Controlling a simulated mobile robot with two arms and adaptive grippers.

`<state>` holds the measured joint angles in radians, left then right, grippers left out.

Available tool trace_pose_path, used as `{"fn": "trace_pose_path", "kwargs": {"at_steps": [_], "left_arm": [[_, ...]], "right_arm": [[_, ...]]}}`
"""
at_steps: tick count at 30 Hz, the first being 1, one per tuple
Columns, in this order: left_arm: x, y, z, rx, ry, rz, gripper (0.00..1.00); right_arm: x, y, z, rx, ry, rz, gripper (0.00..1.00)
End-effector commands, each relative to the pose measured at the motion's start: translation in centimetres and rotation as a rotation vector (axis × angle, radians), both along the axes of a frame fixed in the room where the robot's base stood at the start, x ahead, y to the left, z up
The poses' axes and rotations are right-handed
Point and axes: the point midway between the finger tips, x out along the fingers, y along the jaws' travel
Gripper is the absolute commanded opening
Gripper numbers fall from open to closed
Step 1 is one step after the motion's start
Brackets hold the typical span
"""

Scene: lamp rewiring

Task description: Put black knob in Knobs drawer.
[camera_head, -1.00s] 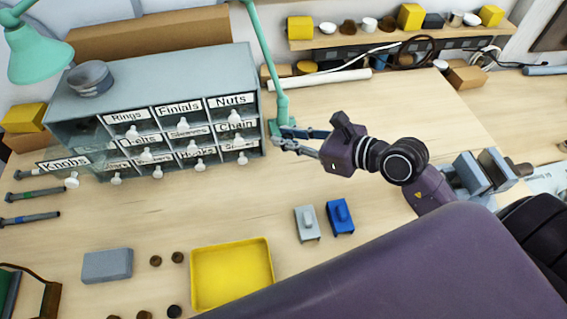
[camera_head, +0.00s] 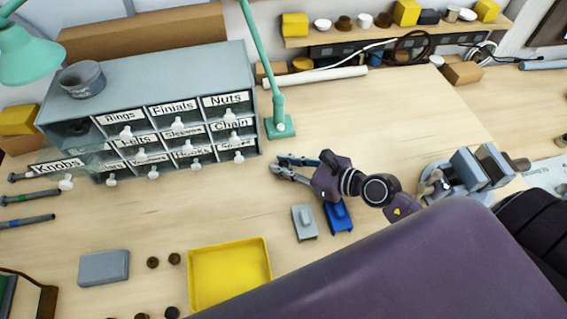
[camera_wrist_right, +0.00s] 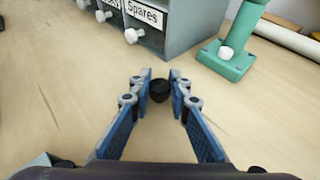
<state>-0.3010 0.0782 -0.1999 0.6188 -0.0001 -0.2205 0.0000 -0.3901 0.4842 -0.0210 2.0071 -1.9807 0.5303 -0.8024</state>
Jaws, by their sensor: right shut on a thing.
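My right gripper (camera_head: 275,167) is low over the middle of the bench, just in front of the green lamp's base. In the right wrist view its two blue fingers (camera_wrist_right: 159,96) are closed on a small round black knob (camera_wrist_right: 159,86), held between the tips. In the head view I cannot make out the knob at the fingertips. The Knobs drawer (camera_head: 57,166) is pulled out from the left side of the grey cabinet (camera_head: 165,75), left of my gripper. Its inside is hard to make out. My left gripper is not in view.
The green lamp base (camera_head: 280,127) stands right beside the cabinet. A grey part (camera_head: 304,222) and a blue part (camera_head: 339,215) lie in front of my right gripper. A yellow tray (camera_head: 230,275) and several dark knobs (camera_head: 152,262) are further front. Bench between cabinet and tray is clear.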

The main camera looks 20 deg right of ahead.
Motion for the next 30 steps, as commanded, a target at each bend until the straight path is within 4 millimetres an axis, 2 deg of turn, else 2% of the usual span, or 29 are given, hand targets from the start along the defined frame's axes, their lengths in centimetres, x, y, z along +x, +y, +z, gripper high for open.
{"fn": "trace_pose_path", "kwargs": {"at_steps": [4, 5, 9, 20, 23, 30], "left_arm": [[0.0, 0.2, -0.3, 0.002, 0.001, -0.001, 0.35], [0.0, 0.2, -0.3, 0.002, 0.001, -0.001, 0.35], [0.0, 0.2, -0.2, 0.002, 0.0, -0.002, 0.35], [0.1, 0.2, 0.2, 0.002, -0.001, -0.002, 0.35], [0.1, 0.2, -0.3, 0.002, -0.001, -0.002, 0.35], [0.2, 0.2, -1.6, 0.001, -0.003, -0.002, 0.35]], "right_arm": [[0.0, 0.0, -0.4, 0.0, 0.0, 0.0, 0.04], [0.0, 0.0, -0.4, 0.0, 0.0, 0.0, 0.18], [0.0, 0.0, -0.3, 0.0, 0.0, 0.0, 0.33], [0.0, 0.0, 0.2, 0.0, 0.0, 0.0, 0.34], [-0.8, -0.6, 0.2, -0.002, 0.001, -0.001, 0.34], [-4.1, -2.7, 1.5, -0.003, 0.004, 0.001, 0.34]]}}
